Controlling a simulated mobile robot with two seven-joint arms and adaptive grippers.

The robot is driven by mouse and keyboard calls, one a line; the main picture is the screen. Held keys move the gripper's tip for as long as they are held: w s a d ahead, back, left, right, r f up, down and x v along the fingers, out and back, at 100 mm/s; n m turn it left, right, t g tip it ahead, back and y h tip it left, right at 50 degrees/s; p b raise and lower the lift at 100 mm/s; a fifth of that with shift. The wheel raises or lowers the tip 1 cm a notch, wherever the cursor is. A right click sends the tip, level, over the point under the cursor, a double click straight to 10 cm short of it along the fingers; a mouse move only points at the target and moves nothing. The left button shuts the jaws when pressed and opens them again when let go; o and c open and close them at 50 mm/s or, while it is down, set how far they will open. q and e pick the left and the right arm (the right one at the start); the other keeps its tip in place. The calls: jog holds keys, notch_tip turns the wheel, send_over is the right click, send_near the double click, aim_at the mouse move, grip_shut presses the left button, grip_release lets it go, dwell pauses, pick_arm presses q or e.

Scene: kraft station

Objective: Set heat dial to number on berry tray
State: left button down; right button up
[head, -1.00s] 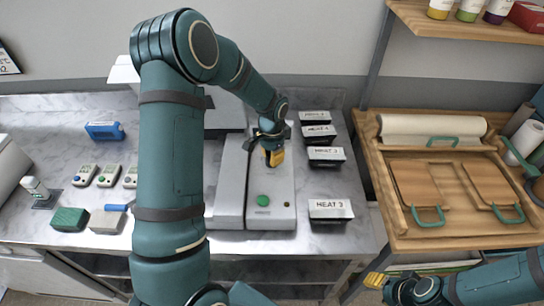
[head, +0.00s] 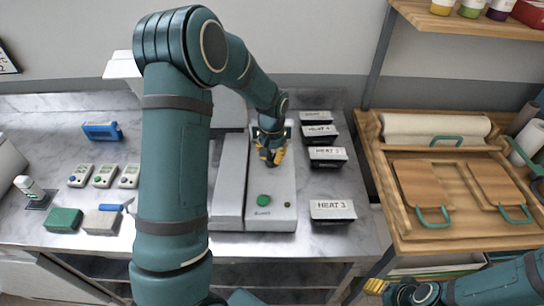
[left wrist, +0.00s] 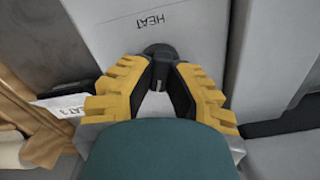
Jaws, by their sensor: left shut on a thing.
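The grey machine (head: 268,216) with a green button (head: 263,200) stands mid-counter. Its black heat dial (left wrist: 158,49) shows in the left wrist view, beside the printed word HEAT. My left gripper (head: 271,158) is shut on the dial from above, with yellow fingers (left wrist: 160,78) either side of it. The gripper hides the dial in the head view, and I cannot read its setting. Black trays with white HEAT labels stand in a column to the right; the front one (head: 332,211) reads HEAT 3. I cannot tell which holds berries. My right gripper (head: 376,286) is low at the right, apart from the counter items.
Several small devices with dials (head: 104,175), a blue device (head: 102,131) and a green block (head: 64,220) lie on the left counter. A wooden station (head: 455,235) with boards and a paper roll (head: 435,126) stands right. The marble right of the front tray is clear.

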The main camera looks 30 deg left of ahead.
aim_at(272, 157)
pick_arm(q)
jog(key=shift+s+f+n, duration=0.1)
jog(key=shift+n, duration=0.2)
jog(key=c, duration=0.9)
grip_release()
notch_tip(272, 157, up, 12)
jog(key=shift+r, duration=0.1)
